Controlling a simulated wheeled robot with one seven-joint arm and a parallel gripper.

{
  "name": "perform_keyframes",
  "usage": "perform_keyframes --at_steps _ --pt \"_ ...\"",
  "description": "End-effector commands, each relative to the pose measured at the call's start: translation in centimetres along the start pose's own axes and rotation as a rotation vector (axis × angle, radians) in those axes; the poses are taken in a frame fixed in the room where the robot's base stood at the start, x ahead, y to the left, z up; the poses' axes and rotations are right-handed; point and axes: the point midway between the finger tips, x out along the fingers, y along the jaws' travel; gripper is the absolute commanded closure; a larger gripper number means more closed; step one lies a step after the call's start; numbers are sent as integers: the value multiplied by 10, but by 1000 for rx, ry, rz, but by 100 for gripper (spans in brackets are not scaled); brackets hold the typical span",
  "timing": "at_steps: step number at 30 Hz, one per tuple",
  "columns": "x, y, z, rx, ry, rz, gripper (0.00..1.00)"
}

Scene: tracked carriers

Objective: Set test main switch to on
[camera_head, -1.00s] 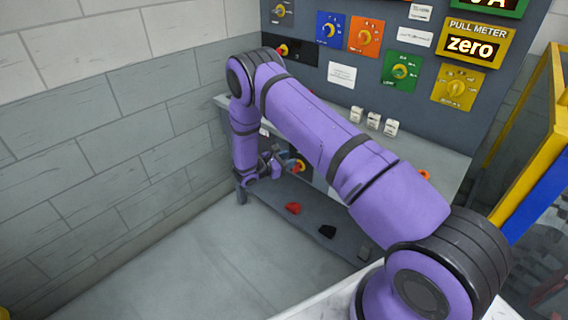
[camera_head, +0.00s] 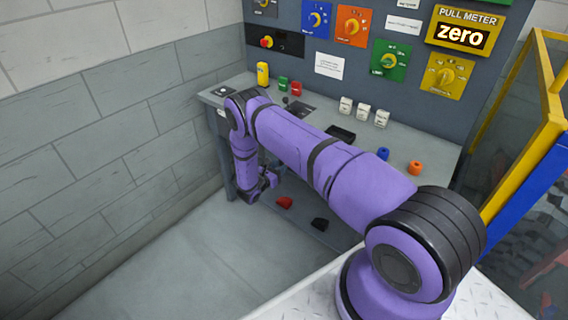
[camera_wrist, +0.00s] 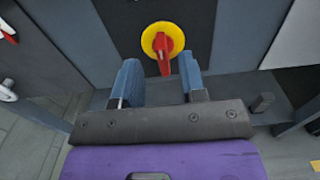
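A rotary switch with a red handle on a yellow disc (camera_wrist: 163,42) sits on a dark panel in the wrist view. Its handle points mostly downward, tilted slightly. My gripper (camera_wrist: 160,66) is open, with its two blue fingers either side of and below the handle, and nothing between them is gripped. I cannot tell whether the fingers touch it. In the head view my gripper (camera_head: 272,176) is low at the bench front, and the switch there is hidden. A similar red knob on yellow (camera_head: 267,41) is on the upper panel. No label naming the switch is readable.
The bench top (camera_head: 325,118) above my forearm carries small blocks and knobs. A yellow frame (camera_head: 548,120) stands at right, a block wall (camera_head: 90,140) at left.

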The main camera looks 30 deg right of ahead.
Motion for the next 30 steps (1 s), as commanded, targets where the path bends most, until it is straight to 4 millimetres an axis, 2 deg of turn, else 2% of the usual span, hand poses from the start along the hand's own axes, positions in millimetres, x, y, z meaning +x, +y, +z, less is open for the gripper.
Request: perform_keyframes --at_steps 3,7,19,20,24,25,30 --pt "18 -1 0 2 1 -3 62" --pt "31 0 0 1 1 -1 62" --pt "38 0 0 1 1 0 62" --pt "38 0 0 1 1 0 64" --pt "38 0 0 1 0 0 96" --pt "38 0 0 1 0 0 100" --pt "38 0 0 2 0 0 100"
